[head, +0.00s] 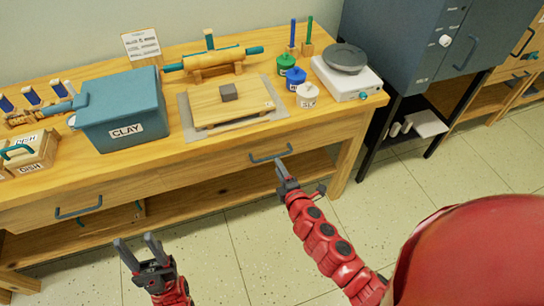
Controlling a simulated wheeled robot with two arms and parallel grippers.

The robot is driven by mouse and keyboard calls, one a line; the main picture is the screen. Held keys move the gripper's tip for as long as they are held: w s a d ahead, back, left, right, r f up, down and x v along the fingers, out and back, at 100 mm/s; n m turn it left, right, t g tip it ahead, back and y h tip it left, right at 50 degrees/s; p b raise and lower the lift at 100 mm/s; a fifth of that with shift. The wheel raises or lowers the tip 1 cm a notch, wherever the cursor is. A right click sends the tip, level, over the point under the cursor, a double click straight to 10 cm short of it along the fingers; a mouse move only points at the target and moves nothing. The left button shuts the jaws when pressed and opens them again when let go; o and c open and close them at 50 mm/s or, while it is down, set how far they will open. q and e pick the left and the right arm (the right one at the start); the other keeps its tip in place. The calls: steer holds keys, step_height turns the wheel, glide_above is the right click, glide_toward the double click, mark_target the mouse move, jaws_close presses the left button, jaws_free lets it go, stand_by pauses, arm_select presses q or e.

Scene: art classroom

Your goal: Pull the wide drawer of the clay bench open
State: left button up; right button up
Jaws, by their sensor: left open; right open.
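The wooden clay bench (353,128) runs along the wall in the head view. Its front has a drawer (225,163) on the right with a dark blue-grey bar handle (262,159), and another bar handle (78,211) on the left. Both drawer fronts look flush with the bench. My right gripper (281,169) is open, with its fingertips at or just below the right end of the right handle; I cannot tell whether they touch it or straddle the bar. My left gripper (138,247) is open and empty, over the floor in front of the bench.
A dark kiln (420,40) stands to the right. The tiled floor (250,240) in front is clear.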

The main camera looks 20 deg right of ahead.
mark_target(272, 157)
steer(key=x, duration=0.7)
steer(key=shift+c, duration=0.3)
steer(key=shift+s, duration=0.1)
jaws_close()
stand_by(1.0)
